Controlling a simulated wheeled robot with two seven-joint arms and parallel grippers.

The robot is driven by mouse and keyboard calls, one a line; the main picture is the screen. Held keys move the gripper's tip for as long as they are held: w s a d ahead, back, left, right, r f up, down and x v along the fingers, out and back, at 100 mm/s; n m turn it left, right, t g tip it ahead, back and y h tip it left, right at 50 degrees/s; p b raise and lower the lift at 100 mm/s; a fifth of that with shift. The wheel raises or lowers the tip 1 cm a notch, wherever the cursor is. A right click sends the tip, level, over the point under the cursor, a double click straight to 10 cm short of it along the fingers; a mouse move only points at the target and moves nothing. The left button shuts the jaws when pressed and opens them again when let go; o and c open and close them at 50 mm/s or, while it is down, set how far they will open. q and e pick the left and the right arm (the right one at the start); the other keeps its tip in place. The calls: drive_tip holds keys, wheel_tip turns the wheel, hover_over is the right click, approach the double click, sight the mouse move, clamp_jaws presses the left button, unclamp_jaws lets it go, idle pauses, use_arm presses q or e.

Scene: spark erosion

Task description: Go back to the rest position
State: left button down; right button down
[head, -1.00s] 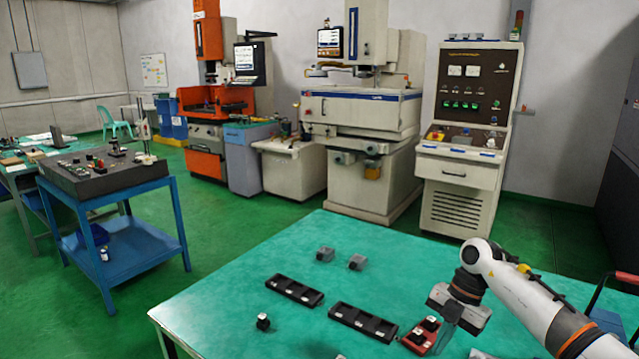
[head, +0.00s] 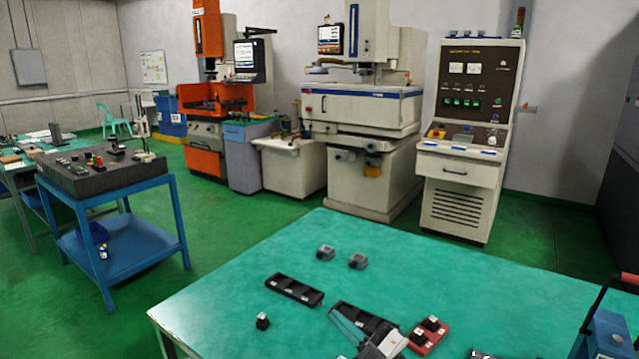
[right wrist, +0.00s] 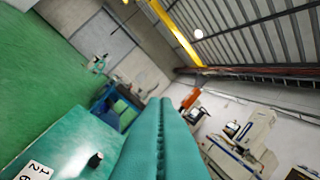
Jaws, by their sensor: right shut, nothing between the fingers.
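Only the fingers and part of the gripper body show. In the right wrist view the shut fingers (right wrist: 163,105) look teal and point toward the far room and machines. I cannot tell how high the gripper is above the table. My left gripper is not in view.
The green table (head: 230,265) holds a black tray (head: 293,290), two grey blocks (head: 325,252), a small black-and-white block (head: 262,321) and a red tray (head: 428,338). A blue box (head: 608,335) with a red handle stands at the right. The table's back part is clear.

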drive_tip(key=s+d+f+m+h, duration=0.7)
drive_tip(key=d+f+m+h, duration=0.4)
drive_tip(key=d+m+h, duration=0.3)
drive_tip(key=s+d+f+m+g, duration=0.1)
drive_tip(key=s+f+g, duration=0.45)
drive_tip(key=s, duration=0.65)
drive_tip(key=s+d+f+m+g, duration=0.1)
drive_tip(key=s+f+g, duration=0.4)
drive_tip(key=s, duration=0.7)
wheel_tip(320, 180, down, 28)
drive_tip(key=g+b, duration=0.2)
drive_tip(key=b, duration=0.2)
drive_tip(key=s+d+f+b, duration=0.1)
drive_tip(key=s+f+b, duration=0.1)
drive_tip(key=s+f, duration=0.7)
drive_tip(key=s+d+f+g+h+b, duration=0.1)
drive_tip(key=s+d+f+b, duration=0.1)
drive_tip(key=s+f, duration=0.6)
wheel_tip(320, 180, down, 5)
drive_tip(key=shift+s, duration=0.35)
drive_tip(key=shift+d+g, duration=0.1)
drive_tip(key=shift+g, duration=0.15)
